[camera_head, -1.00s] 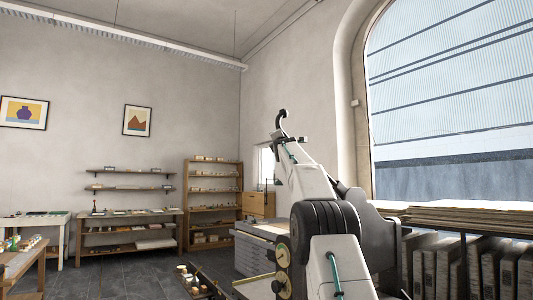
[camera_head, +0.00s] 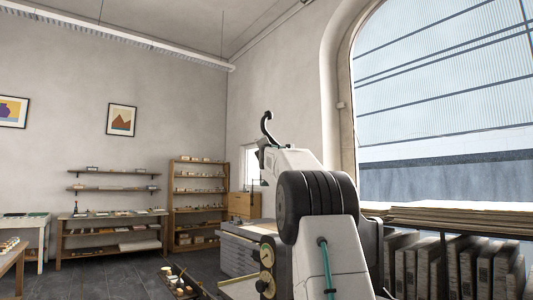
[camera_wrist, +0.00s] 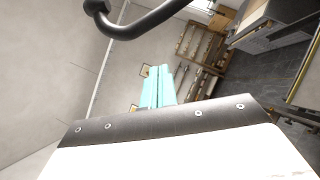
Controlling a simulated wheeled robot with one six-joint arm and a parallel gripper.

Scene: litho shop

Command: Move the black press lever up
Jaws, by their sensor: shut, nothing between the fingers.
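The black press lever (camera_head: 267,128) shows in the head view as a curved hook with a rounded end, rising above my arm. Its lower part is hidden behind the arm. In the wrist view the black lever (camera_wrist: 140,27) is a thick curved bar with a round knob, crossing the top of the picture. My gripper (camera_wrist: 158,75) shows there as two pale teal fingers close together, shut and empty. The fingers appear apart from the lever, which lies above them in the picture. In the head view my fingers are hidden by my arm.
Brass gauges (camera_head: 267,256) show beside my arm. A grey drawer cabinet (camera_head: 238,254) stands behind, left of the arm. A rack of upright slabs (camera_head: 450,265) stands at right below the window. Wooden shelves (camera_head: 197,205) line the far wall. Dark floor is open at left.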

